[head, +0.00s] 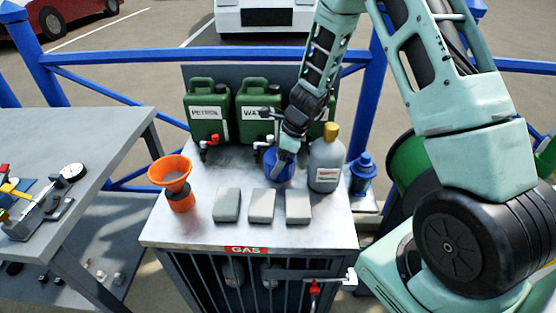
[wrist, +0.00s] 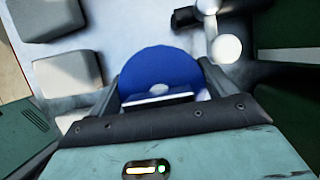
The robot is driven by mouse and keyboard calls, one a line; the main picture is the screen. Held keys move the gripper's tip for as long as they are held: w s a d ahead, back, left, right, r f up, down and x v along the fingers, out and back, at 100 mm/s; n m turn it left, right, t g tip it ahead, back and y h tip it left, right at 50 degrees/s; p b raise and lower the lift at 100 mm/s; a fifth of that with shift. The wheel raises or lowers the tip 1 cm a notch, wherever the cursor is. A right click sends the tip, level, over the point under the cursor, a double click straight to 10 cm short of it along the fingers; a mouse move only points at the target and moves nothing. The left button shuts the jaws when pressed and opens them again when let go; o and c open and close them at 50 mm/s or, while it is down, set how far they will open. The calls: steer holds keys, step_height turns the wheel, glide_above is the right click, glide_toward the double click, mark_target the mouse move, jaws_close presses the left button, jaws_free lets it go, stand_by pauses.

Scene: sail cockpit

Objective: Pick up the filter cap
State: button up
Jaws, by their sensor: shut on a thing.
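The filter cap (wrist: 158,65), a round blue piece with a small pale mark in its middle, sits between my gripper's fingers in the wrist view. In the head view the blue cap (head: 275,173) is on or just above the grey cabinet top, partly hidden by the gripper. My gripper (head: 285,162) reaches down from above and is shut on the cap. In the wrist view my gripper (wrist: 163,88) has one finger on each side of it. I cannot tell whether the cap touches the surface.
On the cabinet top (head: 240,232), a grey bottle (head: 326,167) stands close right of the gripper. Green jerrycans (head: 207,118) stand behind. An orange funnel (head: 172,172) and grey blocks (head: 263,204) are left and in front. A blue canister (head: 362,176) stands at the right.

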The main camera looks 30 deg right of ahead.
steer(key=shift+r, duration=0.35)
steer(key=shift+s+a+r, duration=0.1)
steer(key=shift+s, duration=0.05)
steer(key=shift+s+a+b, duration=0.45)
steer(key=shift+s, duration=0.15)
steer(key=shift+s+a+b, duration=0.4)
steer(key=shift+s, duration=0.2)
steer(key=shift+s+a+r+p, duration=0.2)
steer(key=shift+s+r+p, duration=0.1)
steer(key=shift+r, duration=0.3)
step_height(320, 180, up, 16)
steer(key=p, duration=0.7)
steer(key=shift+f, duration=0.15)
